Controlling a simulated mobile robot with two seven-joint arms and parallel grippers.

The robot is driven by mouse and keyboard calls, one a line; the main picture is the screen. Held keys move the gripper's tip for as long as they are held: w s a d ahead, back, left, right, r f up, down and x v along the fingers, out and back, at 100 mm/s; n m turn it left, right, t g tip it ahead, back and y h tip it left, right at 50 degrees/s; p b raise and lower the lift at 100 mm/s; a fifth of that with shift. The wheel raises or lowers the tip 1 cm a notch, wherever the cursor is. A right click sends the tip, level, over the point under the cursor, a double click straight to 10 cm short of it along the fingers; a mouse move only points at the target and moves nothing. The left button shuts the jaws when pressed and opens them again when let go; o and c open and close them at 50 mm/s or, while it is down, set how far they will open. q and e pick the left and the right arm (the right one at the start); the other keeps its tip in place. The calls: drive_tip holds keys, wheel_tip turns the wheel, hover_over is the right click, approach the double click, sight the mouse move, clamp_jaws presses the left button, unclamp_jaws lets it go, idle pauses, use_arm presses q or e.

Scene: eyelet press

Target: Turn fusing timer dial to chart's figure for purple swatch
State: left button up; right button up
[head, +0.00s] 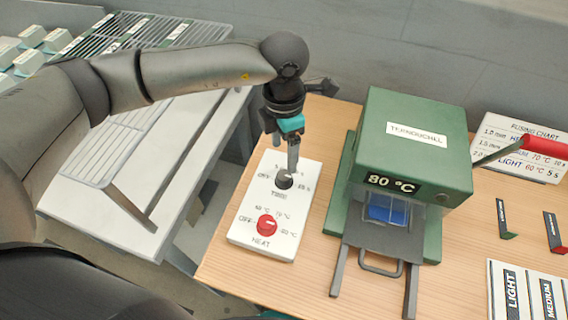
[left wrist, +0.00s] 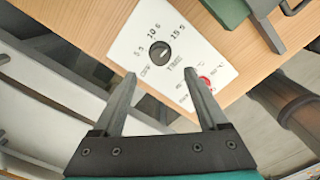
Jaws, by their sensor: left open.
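The black timer dial (head: 284,181) sits on the upper part of a white control panel (head: 258,237). In the left wrist view the dial (left wrist: 160,53) has a pale mark and labels 5 s, 10 s and 15 s around it; its exact setting is unclear. My left gripper (head: 291,170) points down over the dial. In the wrist view its open fingers (left wrist: 161,79) are spread below the dial, with nothing between them. The fusing chart (head: 522,145) stands at the back right, partly hidden by a red handle; Light reads 60 °C 5 s. I cannot make out a purple swatch.
A red heat knob (head: 267,225) is just below the dial. The green press (head: 415,150) beside the panel shows 80 °C and has blue material inside. Dark strips with green (head: 504,219) and red tips and a Light/Medium card (head: 525,285) lie right. A wire rack is left.

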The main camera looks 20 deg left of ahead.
use_arm(q)
wheel_tip(320, 180, up, 7)
drive_tip(key=shift+f, duration=0.15)
drive_tip(key=shift+s, duration=0.15)
idle(0.5)
